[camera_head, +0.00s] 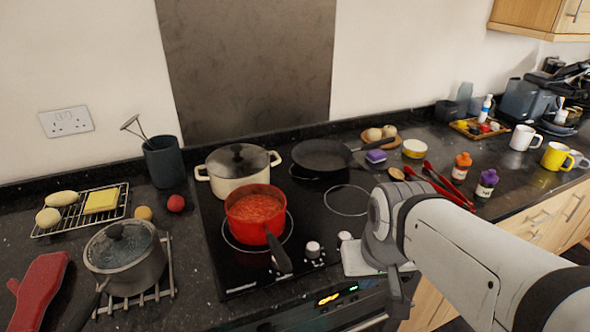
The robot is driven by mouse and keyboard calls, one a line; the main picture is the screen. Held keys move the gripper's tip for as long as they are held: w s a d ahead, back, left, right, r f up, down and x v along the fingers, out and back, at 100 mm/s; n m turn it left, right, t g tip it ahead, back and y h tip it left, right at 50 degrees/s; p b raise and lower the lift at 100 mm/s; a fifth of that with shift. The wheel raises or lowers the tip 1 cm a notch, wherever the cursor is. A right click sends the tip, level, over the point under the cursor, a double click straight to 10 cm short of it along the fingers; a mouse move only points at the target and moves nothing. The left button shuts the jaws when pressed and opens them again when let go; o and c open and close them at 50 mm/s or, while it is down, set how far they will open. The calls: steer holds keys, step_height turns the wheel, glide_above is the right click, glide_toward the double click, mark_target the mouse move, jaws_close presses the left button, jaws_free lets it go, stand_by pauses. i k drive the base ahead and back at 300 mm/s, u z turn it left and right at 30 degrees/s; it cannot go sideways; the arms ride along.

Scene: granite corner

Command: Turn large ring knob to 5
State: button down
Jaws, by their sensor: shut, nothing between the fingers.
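The black hob (215,245) fills the middle of the counter, with pale knobs along its front right edge. One knob (313,250) stands right of the red pan's handle, and another knob (345,236) stands close to my wrist. Their markings are too small to read, so I cannot tell which one is the large ring knob or its setting. My gripper (398,300) points down in front of the counter edge, right of the knobs. It is shut and empty, apart from both visible knobs. My wrist may hide more of the hob's front right corner.
A red saucepan (256,206) of sauce has its black handle (279,255) reaching toward the knobs. A cream pot (238,167) and a frying pan (321,154) stand behind. An empty ring (347,200) lies at right. Red utensils (449,187) and bottles lie beyond my arm.

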mark_target(312, 250)
steer(key=z, duration=1.75)
steer(key=k, duration=1.5)
steer(key=u, duration=0.75)
steer(key=i, duration=1)
steer(key=u, duration=0.1)
